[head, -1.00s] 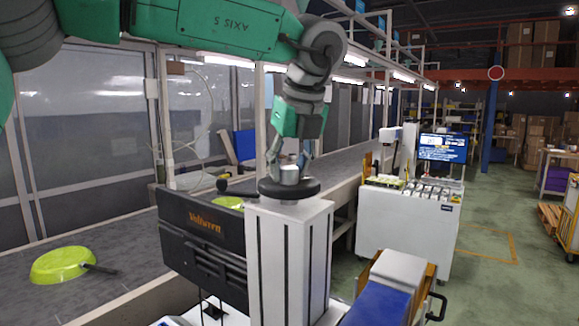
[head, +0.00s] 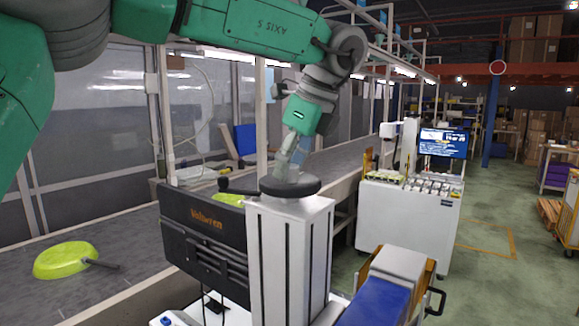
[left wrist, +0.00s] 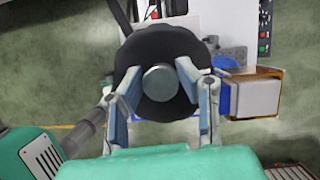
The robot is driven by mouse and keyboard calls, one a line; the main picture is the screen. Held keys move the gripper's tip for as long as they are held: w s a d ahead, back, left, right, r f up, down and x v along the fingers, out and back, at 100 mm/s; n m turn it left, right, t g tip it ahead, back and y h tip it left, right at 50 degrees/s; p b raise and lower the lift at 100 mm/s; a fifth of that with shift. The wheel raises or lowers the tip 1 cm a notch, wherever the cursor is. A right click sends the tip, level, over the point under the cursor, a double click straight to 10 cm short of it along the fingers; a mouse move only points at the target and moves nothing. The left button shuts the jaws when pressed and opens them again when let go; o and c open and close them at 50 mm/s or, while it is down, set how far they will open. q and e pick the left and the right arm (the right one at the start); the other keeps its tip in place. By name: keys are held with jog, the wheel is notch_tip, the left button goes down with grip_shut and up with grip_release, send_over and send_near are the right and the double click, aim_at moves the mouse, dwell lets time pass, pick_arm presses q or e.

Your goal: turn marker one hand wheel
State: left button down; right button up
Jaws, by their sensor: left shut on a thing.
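The marker's hand wheel (head: 291,187) is a black disc lying flat on top of a pale column (head: 289,260). My left gripper (head: 290,172) comes down on the wheel from above, tilted. In the left wrist view the wheel (left wrist: 161,44) shows with a round silver hub (left wrist: 160,83) at its middle. The fingers of my left gripper (left wrist: 158,75) lie on both sides of the hub, over the wheel, shut on it. The exact contact is partly hidden. My right gripper is not in view.
A dark marker box (head: 203,235) stands left of the column. A lime-green pan (head: 66,260) lies on the conveyor (head: 125,235); another is partly hidden behind the box. A white console (head: 408,222) stands right. A blue-topped unit (head: 378,305) is in front.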

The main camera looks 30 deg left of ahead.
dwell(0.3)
pick_arm(q)
jog(key=c, duration=1.2)
grip_release()
jog(key=shift+w, duration=0.1)
jog(key=shift+d, duration=0.1)
jog(key=v, duration=1.2)
jog(key=shift+w+d+f, duration=0.1)
